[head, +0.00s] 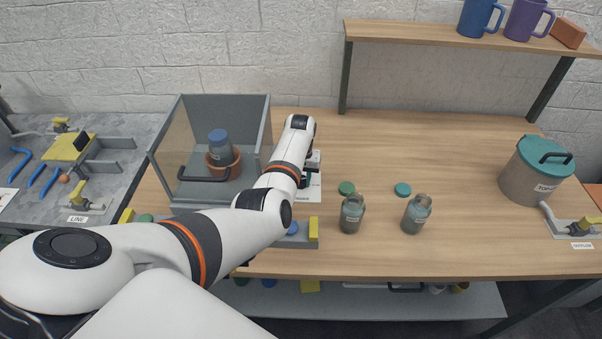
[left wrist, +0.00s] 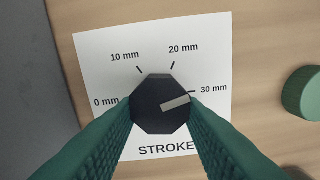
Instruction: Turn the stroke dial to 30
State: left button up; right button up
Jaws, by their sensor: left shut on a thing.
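The stroke dial (left wrist: 150,115) is a dark faceted knob on a white card (left wrist: 95,65) marked 0, 10, 20 and 30 mm, with the word STROKE below. Its pale pointer bar (left wrist: 175,103) points right and slightly up, toward the 30 mm tick. My left gripper (left wrist: 160,106) has its green fingers on both sides of the knob and is shut on it. In the head view the card (head: 314,192) shows beside my left arm, which hides most of the dial. My right gripper is not in view.
A clear-walled box (head: 222,103) stands left of my forearm. The table's right middle is clear, up to a lidded pot (head: 532,178).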

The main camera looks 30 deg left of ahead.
pick_arm(q)
jog(key=shift+a+m+p, duration=0.15)
jog(key=shift+m+p, duration=0.4)
jog(key=shift+m, duration=0.95)
jog(key=o, duration=1)
jog(key=shift+r, duration=0.1)
jog(key=shift+r, duration=0.25)
notch_tip(320, 180, up, 11)
jog(key=shift+r+b, duration=0.2)
jog(key=shift+b, duration=0.25)
